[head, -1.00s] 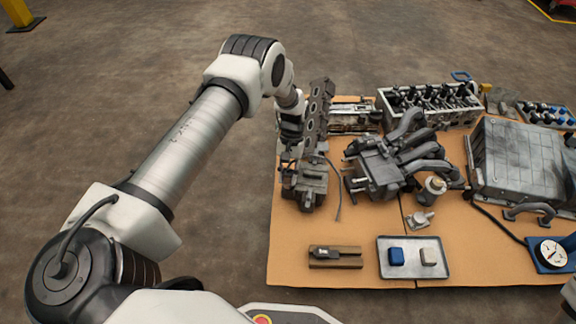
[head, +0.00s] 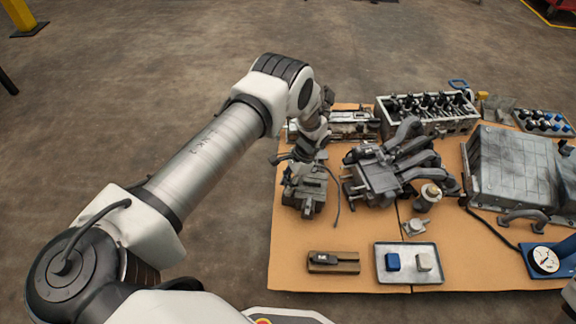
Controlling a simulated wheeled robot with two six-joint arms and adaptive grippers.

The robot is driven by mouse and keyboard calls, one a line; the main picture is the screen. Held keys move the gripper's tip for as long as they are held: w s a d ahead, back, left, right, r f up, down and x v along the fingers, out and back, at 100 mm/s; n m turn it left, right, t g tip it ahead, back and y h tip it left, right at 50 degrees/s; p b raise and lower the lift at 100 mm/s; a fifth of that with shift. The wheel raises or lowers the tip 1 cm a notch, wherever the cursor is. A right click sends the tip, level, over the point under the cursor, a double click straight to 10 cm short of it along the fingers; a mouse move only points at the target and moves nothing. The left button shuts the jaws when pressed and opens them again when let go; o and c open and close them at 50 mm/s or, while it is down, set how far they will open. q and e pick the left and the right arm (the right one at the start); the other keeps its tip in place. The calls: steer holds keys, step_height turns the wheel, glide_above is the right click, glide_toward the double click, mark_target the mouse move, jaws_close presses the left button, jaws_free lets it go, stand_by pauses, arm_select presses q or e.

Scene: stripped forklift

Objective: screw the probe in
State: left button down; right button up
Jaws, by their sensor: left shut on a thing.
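My left gripper (head: 294,156) is at the left end of the table, just above the top of a dark grey machined block (head: 304,197). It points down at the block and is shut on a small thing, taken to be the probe. The probe itself is mostly hidden by the fingers and wrist. I cannot tell whether its tip sits in a hole of the block. A thin dark cable hangs down to the right of the block onto the table. My right gripper does not show.
A grey manifold (head: 376,180) stands right of the block. A cylinder head (head: 428,112) is behind it. A wooden block with a black tool (head: 326,260) and a tray (head: 410,282) with blue and beige pieces lie in front. A dial gauge (head: 545,259) is at right.

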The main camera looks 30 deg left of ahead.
arm_select(q)
steer(key=m, duration=0.1)
steer(key=m+t+p, duration=0.1)
steer(key=m, duration=0.1)
steer(key=m+y+p, duration=0.1)
steer(key=shift+w+r, duration=0.1)
steer(key=shift+r, duration=0.2)
steer(key=shift+a+f+m+t+y+p, duration=0.1)
steer(key=shift+m+t+y+p, duration=0.2)
steer(key=shift+m+t+p, duration=0.7)
steer(key=shift+m+g+b, duration=0.35)
steer(key=shift+m+g, duration=0.05)
steer(key=c, duration=1)
jaws_free()
steer(key=shift+f, duration=0.1)
